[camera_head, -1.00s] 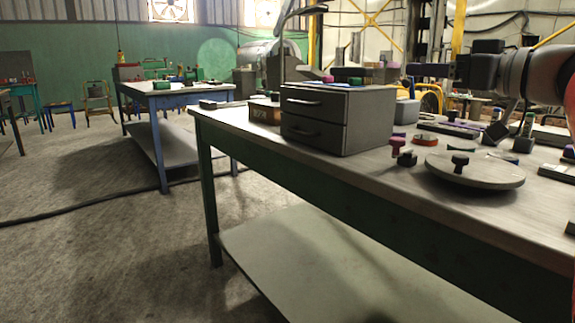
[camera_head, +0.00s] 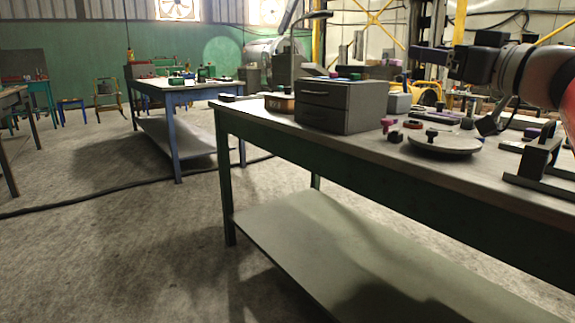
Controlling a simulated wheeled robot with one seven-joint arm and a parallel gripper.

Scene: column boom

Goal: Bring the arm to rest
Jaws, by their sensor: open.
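My gripper (camera_head: 424,55) is at the upper right of the head view, at the end of my arm (camera_head: 530,72), which comes in from the right edge. The arm is raised and roughly level, and the gripper points left. It is above the back part of the workbench (camera_head: 285,218), clear of the things on it. The gripper is open, with nothing seen between its fingers.
A bracket (camera_head: 535,165) stands at the right. A blue table (camera_head: 178,105) stands behind; the floor at left is open.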

